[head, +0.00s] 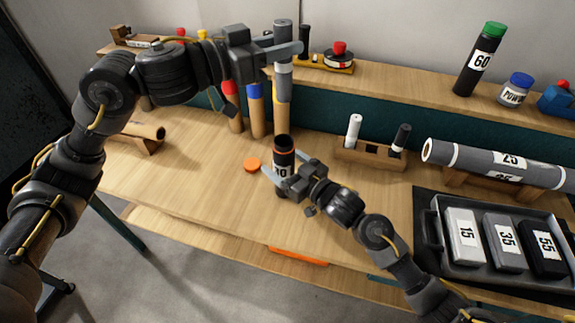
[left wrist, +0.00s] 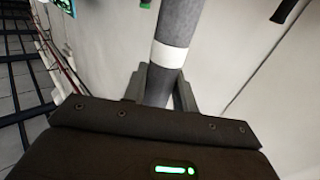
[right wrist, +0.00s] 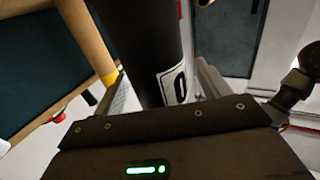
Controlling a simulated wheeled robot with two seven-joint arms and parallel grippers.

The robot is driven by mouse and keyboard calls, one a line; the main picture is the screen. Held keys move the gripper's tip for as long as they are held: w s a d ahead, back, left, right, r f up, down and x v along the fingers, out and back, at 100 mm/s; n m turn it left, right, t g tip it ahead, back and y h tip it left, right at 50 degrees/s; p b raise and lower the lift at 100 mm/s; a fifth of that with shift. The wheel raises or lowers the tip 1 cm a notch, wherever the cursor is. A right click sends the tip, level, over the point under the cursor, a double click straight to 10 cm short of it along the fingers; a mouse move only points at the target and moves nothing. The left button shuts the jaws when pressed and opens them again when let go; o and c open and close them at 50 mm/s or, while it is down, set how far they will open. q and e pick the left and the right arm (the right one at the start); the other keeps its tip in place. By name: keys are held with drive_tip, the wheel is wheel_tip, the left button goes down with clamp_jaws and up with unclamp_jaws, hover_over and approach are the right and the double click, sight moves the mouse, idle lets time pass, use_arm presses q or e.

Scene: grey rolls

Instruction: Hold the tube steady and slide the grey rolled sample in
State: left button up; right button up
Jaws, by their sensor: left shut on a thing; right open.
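My left gripper (head: 284,55) is shut on the grey rolled sample (head: 283,88), which has a white band. It holds the roll roughly upright, high over the bench; the roll also shows between the fingers in the left wrist view (left wrist: 178,25). My right gripper (head: 284,168) is open with a finger on either side of the tube. In the right wrist view the tube (right wrist: 140,40) rises between the fingers; its label is partly hidden.
An orange cap (head: 252,165) lies left of the tube. Tubes with coloured ends (head: 257,112) stand behind it. A wooden holder (head: 370,154) with a white and a black piece is at right, with a tray (head: 436,222) of numbered boxes beyond. The left bench area is mostly clear.

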drive_tip(key=c, duration=1.1)
use_arm(q)
drive_tip(key=shift+m+g+h, duration=0.3)
drive_tip(key=shift+m+g, duration=0.2)
drive_tip(key=shift+g, duration=0.2)
drive_tip(key=shift+a+f, duration=0.1)
drive_tip(key=shift+f, duration=3.05)
